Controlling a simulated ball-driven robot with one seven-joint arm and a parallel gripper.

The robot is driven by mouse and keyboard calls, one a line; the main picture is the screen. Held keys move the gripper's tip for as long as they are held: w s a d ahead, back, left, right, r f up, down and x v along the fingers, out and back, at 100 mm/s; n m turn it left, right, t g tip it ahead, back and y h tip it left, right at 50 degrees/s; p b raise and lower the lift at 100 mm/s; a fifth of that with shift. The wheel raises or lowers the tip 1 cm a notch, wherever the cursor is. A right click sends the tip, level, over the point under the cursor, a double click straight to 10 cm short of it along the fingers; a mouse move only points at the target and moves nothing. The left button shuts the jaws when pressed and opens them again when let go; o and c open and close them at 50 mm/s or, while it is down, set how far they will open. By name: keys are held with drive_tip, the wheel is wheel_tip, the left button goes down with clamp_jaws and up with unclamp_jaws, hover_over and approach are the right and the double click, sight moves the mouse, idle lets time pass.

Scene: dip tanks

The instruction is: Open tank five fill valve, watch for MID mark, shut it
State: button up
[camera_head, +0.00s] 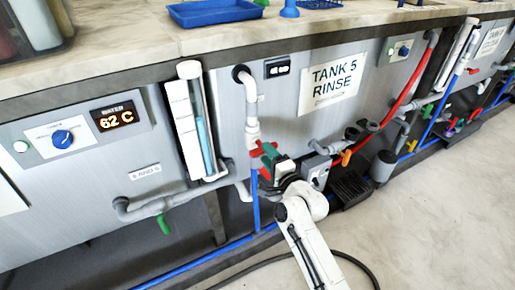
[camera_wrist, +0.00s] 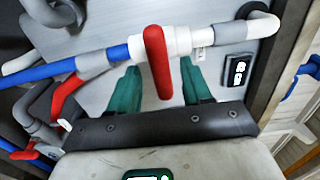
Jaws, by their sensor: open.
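The tank five sign (camera_head: 332,83) is on the grey tank front. A white and grey fill pipe (camera_head: 251,105) runs down left of it to a blue pipe. The red valve handle (camera_wrist: 157,62) lies crosswise to this pipe in the wrist view. My gripper (camera_wrist: 161,72) is open, its green fingers on either side of the handle with gaps showing. In the head view my gripper (camera_head: 269,154) is at the valve and largely hides it. The sight tube (camera_head: 204,125) left of the pipe shows blue liquid to about mid-height; no mark wording is readable.
A red hose (camera_head: 408,92) and an orange-handled valve (camera_head: 346,157) are to the right. A green-handled drain (camera_head: 163,224) is at lower left. A dark cable (camera_head: 335,252) lies on the open floor. A blue tray (camera_head: 215,12) sits on the counter.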

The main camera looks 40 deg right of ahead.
drive_tip(key=shift+x, duration=2.6)
drive_tip(key=shift+d, duration=0.1)
drive_tip(key=shift+c, duration=0.3)
drive_tip(key=shift+s, duration=0.1)
clamp_jaws()
